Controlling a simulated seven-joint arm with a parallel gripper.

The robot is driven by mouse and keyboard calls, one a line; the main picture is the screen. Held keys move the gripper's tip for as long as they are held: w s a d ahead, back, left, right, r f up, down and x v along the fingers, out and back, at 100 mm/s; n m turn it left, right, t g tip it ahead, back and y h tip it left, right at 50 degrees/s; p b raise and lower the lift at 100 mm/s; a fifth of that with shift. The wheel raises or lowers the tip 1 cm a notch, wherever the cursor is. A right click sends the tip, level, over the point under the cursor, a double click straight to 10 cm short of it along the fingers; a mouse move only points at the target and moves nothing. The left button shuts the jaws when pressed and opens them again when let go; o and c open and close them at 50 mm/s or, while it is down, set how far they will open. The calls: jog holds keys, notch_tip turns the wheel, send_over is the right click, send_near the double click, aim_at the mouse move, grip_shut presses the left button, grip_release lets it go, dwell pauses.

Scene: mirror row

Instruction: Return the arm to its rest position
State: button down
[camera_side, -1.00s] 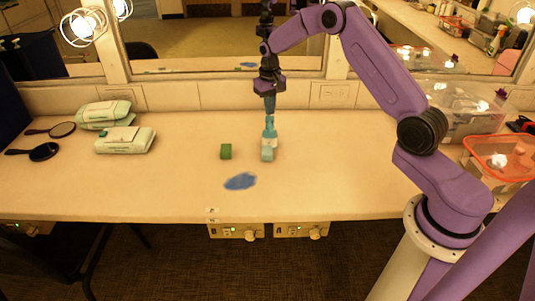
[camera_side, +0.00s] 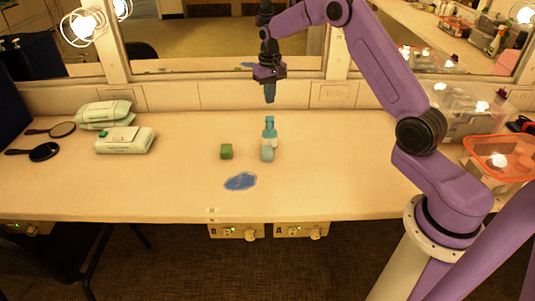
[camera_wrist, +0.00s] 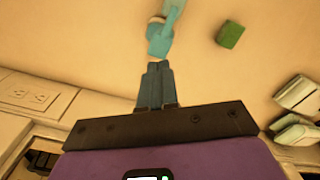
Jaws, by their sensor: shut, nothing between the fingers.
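My purple arm holds my gripper (camera_side: 270,98) above the counter, in front of the mirror. Its fingers are shut and empty, pointing down. In the wrist view the closed fingers (camera_wrist: 157,68) show close together.
A green block (camera_side: 226,152) sits left of the bottle. A blue patch (camera_side: 240,181) lies in front. Wipe packs (camera_side: 125,140) and hand mirrors (camera_side: 44,152) are at left. Clear bins, one orange-rimmed (camera_side: 500,140), stand at right. The counter's middle is mostly bare.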

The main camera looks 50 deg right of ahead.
jog(key=shift+r, duration=0.8)
jog(key=s+a+r+n, duration=0.4)
jog(key=s+a, duration=0.5)
jog(key=a, duration=0.1)
jog(key=s+a+r+n, duration=0.4)
jog(key=s+a, duration=0.5)
jog(key=s, duration=0.1)
jog(key=s+d+f+n, duration=0.1)
jog(key=s+n, duration=0.6)
jog(key=s, duration=1.7)
jog(key=shift+s+d+f+n, duration=0.2)
jog(key=shift+d+n, duration=0.1)
jog(key=shift+d, duration=0.3)
